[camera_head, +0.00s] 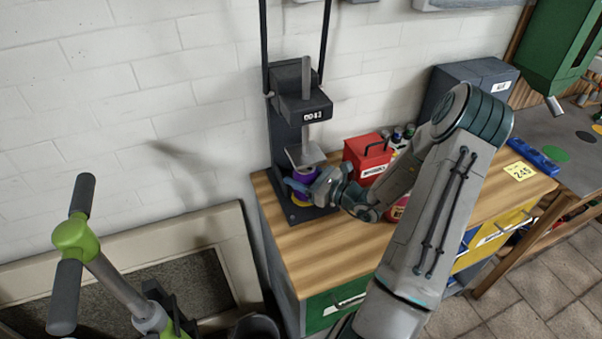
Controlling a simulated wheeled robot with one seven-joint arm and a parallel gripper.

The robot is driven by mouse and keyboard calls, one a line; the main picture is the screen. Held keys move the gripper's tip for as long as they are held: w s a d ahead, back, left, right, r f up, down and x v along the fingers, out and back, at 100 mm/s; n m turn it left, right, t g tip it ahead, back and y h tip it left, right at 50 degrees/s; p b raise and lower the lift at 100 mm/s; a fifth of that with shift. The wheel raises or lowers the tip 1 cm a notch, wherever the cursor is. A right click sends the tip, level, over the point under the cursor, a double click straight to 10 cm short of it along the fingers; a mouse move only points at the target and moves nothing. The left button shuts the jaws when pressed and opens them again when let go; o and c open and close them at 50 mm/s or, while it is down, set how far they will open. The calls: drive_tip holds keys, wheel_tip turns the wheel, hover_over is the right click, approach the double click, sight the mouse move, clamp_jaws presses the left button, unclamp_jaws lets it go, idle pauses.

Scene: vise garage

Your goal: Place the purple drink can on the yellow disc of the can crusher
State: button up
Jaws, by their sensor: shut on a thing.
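The can crusher (299,92) is a tall black press with a steel plate at the back left of the wooden workbench. The purple drink can (305,174) stands about upright under the plate, over the crusher's base. A bit of the yellow disc (301,203) shows below the can. Whether the can rests on the disc or is just above it, I cannot tell. My gripper (298,186) reaches in from the right and is shut on the can. Its fingers hide part of the can and the disc.
A red toolbox (368,157) stands right of the crusher, close to my wrist. A grey box (470,88) stands behind my arm. The wooden bench top (300,250) is clear in front. A green-headed handle (72,236) stands at the lower left.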

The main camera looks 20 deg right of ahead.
drive_tip(key=shift+f, duration=0.2)
drive_tip(key=o, duration=1)
drive_tip(key=shift+o, duration=0.2)
drive_tip(key=shift+r, duration=0.1)
drive_tip(key=shift+r, duration=0.15)
drive_tip(key=b+v, duration=0.2)
drive_tip(key=v, duration=1)
